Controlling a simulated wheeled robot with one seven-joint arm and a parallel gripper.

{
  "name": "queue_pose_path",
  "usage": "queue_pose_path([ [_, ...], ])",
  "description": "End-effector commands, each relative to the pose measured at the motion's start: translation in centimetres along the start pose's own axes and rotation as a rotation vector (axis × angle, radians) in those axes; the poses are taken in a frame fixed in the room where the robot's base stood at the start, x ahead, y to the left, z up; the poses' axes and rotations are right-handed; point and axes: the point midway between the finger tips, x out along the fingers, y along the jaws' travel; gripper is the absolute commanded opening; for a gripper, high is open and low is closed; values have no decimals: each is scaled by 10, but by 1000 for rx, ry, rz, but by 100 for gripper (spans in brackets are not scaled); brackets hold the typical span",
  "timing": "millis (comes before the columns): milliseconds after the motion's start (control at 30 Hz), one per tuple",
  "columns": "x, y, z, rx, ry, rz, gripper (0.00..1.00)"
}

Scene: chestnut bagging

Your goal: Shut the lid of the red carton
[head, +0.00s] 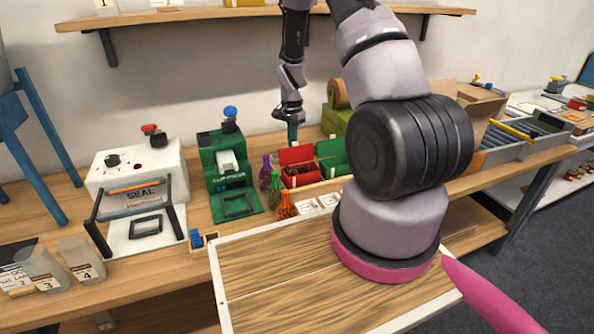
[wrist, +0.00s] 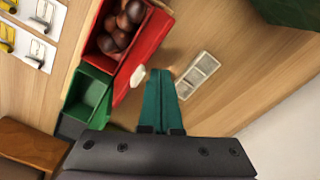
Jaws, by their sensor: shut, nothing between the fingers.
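The red carton (head: 302,180) stands on the bench at the back, and its lid (head: 296,155) is open, standing up along the carton's back side. In the wrist view the red carton (wrist: 91,47) holds several brown chestnuts (wrist: 120,25), and its red lid (wrist: 152,40) leans out from the edge with a white tab (wrist: 138,76). My gripper (head: 292,140) points down just behind the lid. In the wrist view the teal fingers (wrist: 160,73) are together and empty, close beside the lid's outer side; I cannot tell whether they touch it.
An open green carton (head: 332,160) stands right of the red one; it looks empty in the wrist view (wrist: 90,92). Net bags (head: 270,178) stand to the left, beside a green machine (head: 228,168). White cards (head: 310,206) lie in front. A shelf (head: 240,13) hangs above.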

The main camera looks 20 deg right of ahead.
Motion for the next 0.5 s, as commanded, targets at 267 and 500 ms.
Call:
queue_pose_path([
  [267, 0, 0, 0, 0, 0, 0, 0],
  [500, 0, 5, 3, 0, -1, 1, 0],
])
